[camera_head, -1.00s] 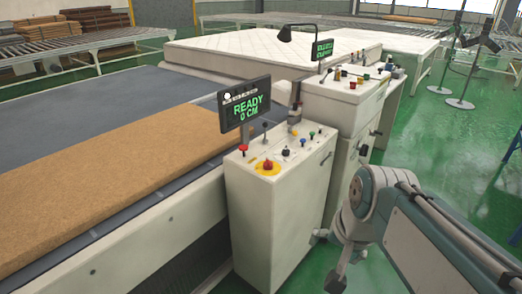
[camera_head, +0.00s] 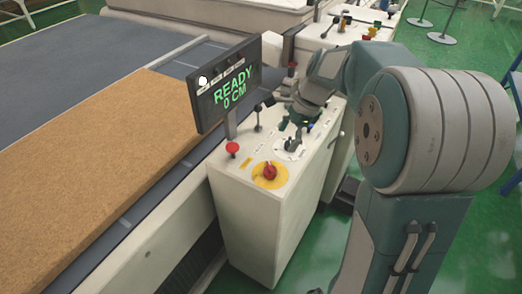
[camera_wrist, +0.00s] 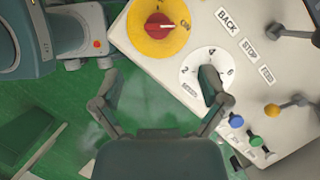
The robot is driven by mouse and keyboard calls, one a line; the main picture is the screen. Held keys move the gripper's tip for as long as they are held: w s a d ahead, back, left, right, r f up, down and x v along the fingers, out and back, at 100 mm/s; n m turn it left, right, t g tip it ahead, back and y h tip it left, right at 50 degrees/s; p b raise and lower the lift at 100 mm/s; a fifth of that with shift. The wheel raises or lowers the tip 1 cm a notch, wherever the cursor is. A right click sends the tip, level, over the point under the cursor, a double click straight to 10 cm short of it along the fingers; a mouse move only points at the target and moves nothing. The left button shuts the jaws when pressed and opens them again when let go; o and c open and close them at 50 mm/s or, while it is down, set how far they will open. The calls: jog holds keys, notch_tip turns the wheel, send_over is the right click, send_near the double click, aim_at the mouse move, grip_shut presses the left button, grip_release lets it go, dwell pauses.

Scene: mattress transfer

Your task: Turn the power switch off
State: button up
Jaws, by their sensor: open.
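The power switch is a red rotary knob (camera_wrist: 160,27) on a yellow disc, and its handle points toward the "ON" mark. It also shows on the near console's top in the head view (camera_head: 269,172). My gripper (camera_wrist: 157,75) is open and empty, with its fingers spread wide. In the wrist view the knob lies beyond the fingertips, touched by neither. The right finger covers part of a white numbered dial (camera_wrist: 190,72); contact there cannot be told. In the head view my gripper (camera_head: 297,122) is over the console, behind the knob.
A display (camera_head: 228,88) reading "READY 0 CM" stands left of my gripper. A red mushroom button (camera_head: 232,148) sits near the knob. Several levers and small coloured knobs (camera_wrist: 255,140) crowd the panel. A brown mattress slab (camera_head: 100,150) lies on the conveyor.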

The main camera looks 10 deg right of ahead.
aim_at(271, 165)
jog(key=x, duration=1)
jog(key=shift+a+f, duration=0.25)
jog(key=shift+f, duration=0.1)
jog(key=c, duration=1.2)
